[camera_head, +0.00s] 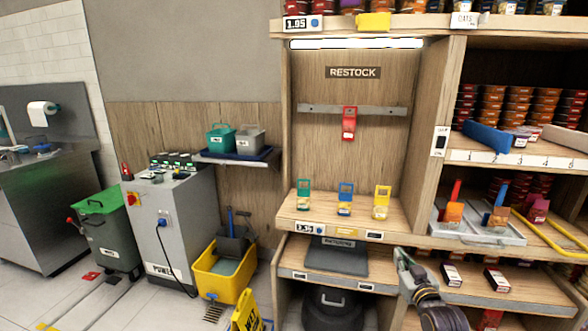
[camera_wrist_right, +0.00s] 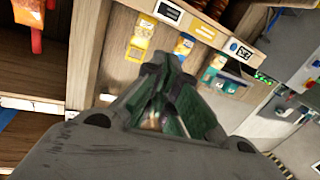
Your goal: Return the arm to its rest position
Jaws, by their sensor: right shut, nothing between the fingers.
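My right gripper (camera_head: 403,256) is in the lower right of the head view, in front of the shelf unit and to the right of its bay marked RESTOCK. Its fingers are shut with nothing between them. The right wrist view also shows the closed green-padded fingers (camera_wrist_right: 165,65), pointing towards the shelf with small packs. My right forearm runs down to the bottom edge of the head view. My left arm and gripper are in neither view.
A green-topped (camera_head: 303,194), a blue-topped (camera_head: 345,198) and a yellow-topped pack (camera_head: 381,201) stand on the restock shelf (camera_head: 400,234). A red holder (camera_head: 349,123) hangs above. Trays (camera_head: 470,232) are right. A yellow mop bucket (camera_head: 222,282) stands left.

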